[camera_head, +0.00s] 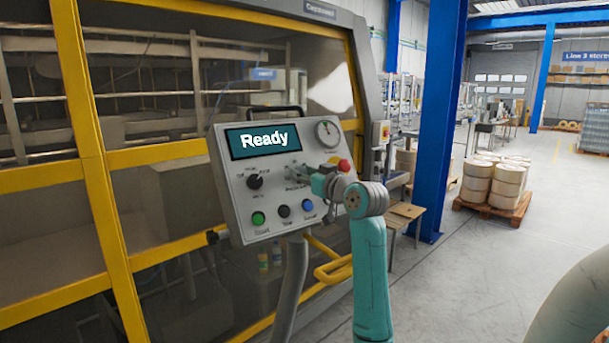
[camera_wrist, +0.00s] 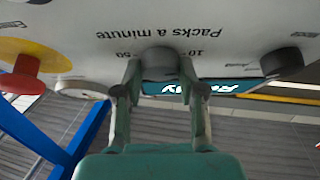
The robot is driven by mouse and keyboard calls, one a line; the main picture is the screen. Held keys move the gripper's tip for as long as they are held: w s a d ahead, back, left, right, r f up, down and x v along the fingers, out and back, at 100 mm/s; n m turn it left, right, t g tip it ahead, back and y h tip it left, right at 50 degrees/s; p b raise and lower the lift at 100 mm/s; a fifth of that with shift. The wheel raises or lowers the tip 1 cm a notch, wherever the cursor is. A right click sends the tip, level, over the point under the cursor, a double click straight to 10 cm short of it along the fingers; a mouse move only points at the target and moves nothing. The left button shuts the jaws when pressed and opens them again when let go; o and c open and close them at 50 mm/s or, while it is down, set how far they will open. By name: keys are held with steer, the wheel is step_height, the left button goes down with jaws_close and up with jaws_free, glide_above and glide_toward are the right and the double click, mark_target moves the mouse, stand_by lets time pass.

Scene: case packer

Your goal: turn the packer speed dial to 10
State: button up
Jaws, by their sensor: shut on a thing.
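The speed dial (camera_wrist: 160,62) is a grey round knob under the upside-down label "Packs a minute" in the wrist view. The marks "10" and "50" show partly beside it. My gripper (camera_wrist: 158,75) has one finger on each side of the dial and is shut on it. I cannot make out the dial's pointer or setting. In the head view my gripper (camera_head: 303,176) reaches the middle of the tilted grey control panel (camera_head: 229,200) and mostly hides the dial. The panel's display (camera_head: 263,141) reads "Ready".
A black selector knob (camera_head: 255,181) is left of my gripper. A red stop button (camera_head: 344,165) is close on the right, and a gauge (camera_head: 327,134) is above. A blue pillar (camera_head: 437,120) stands to the right.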

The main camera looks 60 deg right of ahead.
steer(key=o, duration=1.1)
steer(key=shift+o, duration=0.2)
steer(key=v, duration=1.2)
